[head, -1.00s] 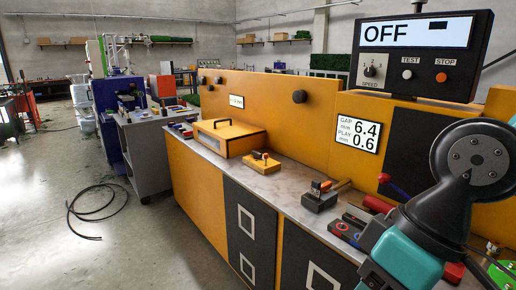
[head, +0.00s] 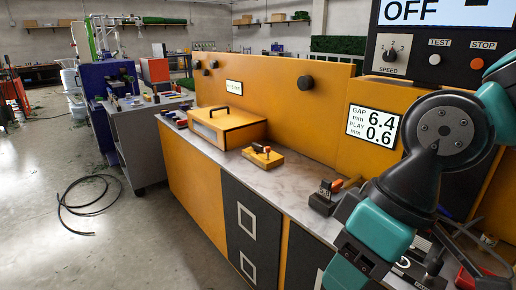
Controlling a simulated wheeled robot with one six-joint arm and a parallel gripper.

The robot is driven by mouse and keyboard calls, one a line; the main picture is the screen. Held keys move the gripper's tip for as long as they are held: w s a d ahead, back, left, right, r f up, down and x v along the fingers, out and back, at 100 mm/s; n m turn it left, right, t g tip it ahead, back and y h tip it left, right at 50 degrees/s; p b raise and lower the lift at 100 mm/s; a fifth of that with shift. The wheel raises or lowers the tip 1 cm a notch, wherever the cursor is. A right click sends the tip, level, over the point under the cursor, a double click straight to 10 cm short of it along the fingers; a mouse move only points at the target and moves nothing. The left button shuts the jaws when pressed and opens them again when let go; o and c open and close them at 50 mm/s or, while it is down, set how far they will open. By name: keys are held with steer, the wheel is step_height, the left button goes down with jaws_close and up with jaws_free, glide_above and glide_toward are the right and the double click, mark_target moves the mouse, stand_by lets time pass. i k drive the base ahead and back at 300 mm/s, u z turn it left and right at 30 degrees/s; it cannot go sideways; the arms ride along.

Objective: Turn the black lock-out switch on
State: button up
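No switch in the head view can be told for sure as the black lock-out switch. A small dark block with an orange-tipped lever (head: 325,196) stands on the bench, left of my arm and partly hidden by it. A yellow block with a dark and orange top part (head: 262,156) sits farther left. The control panel (head: 406,67) at the upper right has a SPEED dial (head: 389,54), a white TEST button (head: 435,59) and an orange STOP button (head: 477,63). Its display (head: 450,12) reads OFF and is cut by the top edge. My gripper's fingers are not visible.
The grey benchtop (head: 232,165) runs along the yellow back wall. An orange-framed box (head: 227,127) stands on it. A black cable (head: 88,205) lies coiled on the open floor at left.

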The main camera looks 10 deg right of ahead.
mark_target(258, 147)
steer(key=k, duration=0.5)
steer(key=u, duration=0.6)
steer(key=i, duration=0.5)
steer(key=u, duration=0.55)
steer(key=i, duration=1.1)
steer(key=z, duration=0.3)
steer(key=i, duration=0.9)
steer(key=z, duration=1)
steer(key=i, duration=0.45)
steer(key=z, duration=0.35)
